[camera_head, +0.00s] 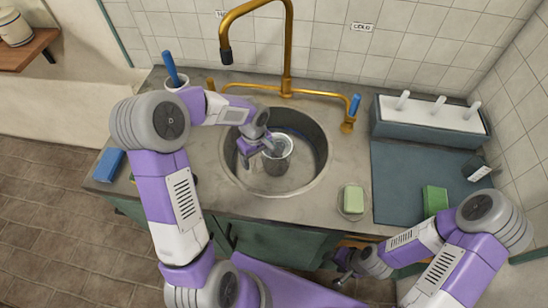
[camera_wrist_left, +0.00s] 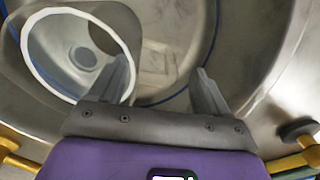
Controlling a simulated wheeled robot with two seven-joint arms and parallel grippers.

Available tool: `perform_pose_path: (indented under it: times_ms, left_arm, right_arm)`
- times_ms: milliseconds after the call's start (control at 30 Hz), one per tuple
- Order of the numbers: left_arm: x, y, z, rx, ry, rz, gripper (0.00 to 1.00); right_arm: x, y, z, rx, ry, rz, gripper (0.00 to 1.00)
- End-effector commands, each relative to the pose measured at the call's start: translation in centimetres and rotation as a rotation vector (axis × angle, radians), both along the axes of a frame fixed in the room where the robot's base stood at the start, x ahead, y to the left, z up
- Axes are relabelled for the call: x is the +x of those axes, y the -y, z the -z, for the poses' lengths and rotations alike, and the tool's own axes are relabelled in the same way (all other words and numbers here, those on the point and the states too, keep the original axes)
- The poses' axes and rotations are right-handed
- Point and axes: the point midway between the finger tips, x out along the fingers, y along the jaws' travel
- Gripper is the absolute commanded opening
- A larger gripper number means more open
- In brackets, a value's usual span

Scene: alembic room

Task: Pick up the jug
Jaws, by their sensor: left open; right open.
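The jug (camera_head: 277,163) is a grey vessel with a pale rim, standing inside the round sink basin (camera_head: 318,160). In the left wrist view the jug (camera_wrist_left: 50,42) fills the upper left, its white rim and hollow inside facing the camera. My left gripper (camera_head: 256,145) reaches into the sink at the jug's upper left side. Its open fingers (camera_wrist_left: 162,88) show in the wrist view, the left one overlapping the jug's edge; I cannot tell whether it touches. Nothing is held between them. My right gripper (camera_head: 346,266) is low in front of the counter, apart from the jug.
A brass faucet (camera_head: 287,60) arches behind the sink. A soap dish with a green bar (camera_head: 353,199) sits right of the sink. A dark mat (camera_head: 395,185) with a green sponge (camera_head: 435,200) and a rack (camera_head: 430,118) are further right. A blue block (camera_head: 109,164) lies left.

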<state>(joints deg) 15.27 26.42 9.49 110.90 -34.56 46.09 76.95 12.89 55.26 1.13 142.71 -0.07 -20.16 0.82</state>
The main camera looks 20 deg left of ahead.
Motion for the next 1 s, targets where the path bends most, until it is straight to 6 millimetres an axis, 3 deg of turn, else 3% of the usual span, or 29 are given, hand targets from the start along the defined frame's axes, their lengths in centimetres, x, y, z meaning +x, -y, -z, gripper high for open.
perform_pose_path:
  times_ms: [200,700,1000]
  left_arm:
    - [0.03,0.03,0.07,0.0,0.001,0.0,0.77]
    - [-0.05,-0.04,0.1,0.001,-0.002,-0.001,0.01]
    - [0.15,-0.02,-0.12,0.001,0.006,-0.001,0.0]
  right_arm:
    - [0.01,0.0,-0.01,0.0,0.0,0.0,0.57]
    - [0.01,0.0,-0.01,0.0,0.0,0.0,0.57]
    - [0.01,0.0,-0.01,0.0,0.0,0.0,0.57]
